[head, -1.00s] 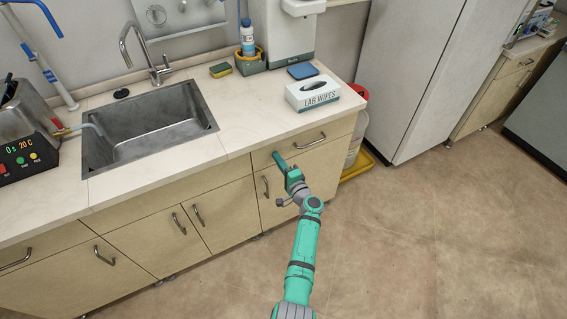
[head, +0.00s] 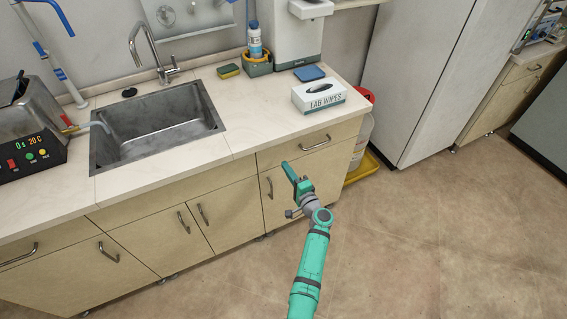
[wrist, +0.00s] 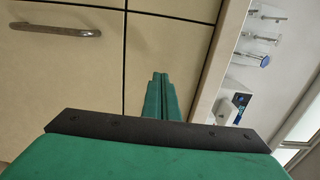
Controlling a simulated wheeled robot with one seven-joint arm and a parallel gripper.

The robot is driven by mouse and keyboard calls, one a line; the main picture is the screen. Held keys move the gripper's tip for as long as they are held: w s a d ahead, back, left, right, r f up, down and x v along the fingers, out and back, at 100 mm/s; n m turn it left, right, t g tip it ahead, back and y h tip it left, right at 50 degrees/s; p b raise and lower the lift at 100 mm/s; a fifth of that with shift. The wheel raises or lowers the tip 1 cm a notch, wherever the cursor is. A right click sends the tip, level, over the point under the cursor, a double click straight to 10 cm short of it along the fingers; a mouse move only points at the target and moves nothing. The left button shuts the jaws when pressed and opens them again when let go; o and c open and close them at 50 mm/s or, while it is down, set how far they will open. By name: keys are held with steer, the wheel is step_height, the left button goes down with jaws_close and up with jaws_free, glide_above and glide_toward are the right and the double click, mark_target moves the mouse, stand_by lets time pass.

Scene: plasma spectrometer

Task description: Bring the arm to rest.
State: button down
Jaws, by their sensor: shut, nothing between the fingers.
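My gripper (head: 287,168) is at the end of my green arm, in front of the cabinet below the counter in the head view. In the wrist view the two green fingers (wrist: 158,95) lie together, shut, with nothing held. They point toward the beige cabinet front, and I see no clear contact with it. A drawer handle (head: 315,142) is a little above and to the right of the gripper in the head view. A cabinet handle (wrist: 62,30) shows at the upper left of the wrist view.
The counter (head: 200,170) holds a sink (head: 155,125), a box of lab wipes (head: 318,97) and a heated bath (head: 30,125) at the left. A yellow tray (head: 360,168) stands on the floor beside the cabinet. The floor (head: 430,240) at the right is clear.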

steer(key=v, duration=0.9)
steer(key=shift+s+d, duration=0.15)
steer(key=shift+d, duration=0.15)
steer(key=shift+f, duration=0.1)
steer(key=s+f+n+g+h, duration=0.1)
steer(key=s+f+g+h, duration=0.15)
steer(key=s+f, duration=0.65)
steer(key=s+f+n+g+h, duration=0.1)
steer(key=s+f+h, duration=0.25)
steer(key=s, duration=0.85)
steer(key=s+n+h, duration=0.2)
steer(key=s, duration=0.7)
steer(key=s+a+r+n+t, duration=0.3)
steer(key=s+r+n, duration=0.5)
steer(key=s+r, duration=1.1)
step_height(320, 180, up, 5)
steer(key=shift+s+a+f+h, duration=0.1)
steer(key=shift+s+a+h, duration=0.15)
steer(key=shift+s+h, duration=0.15)
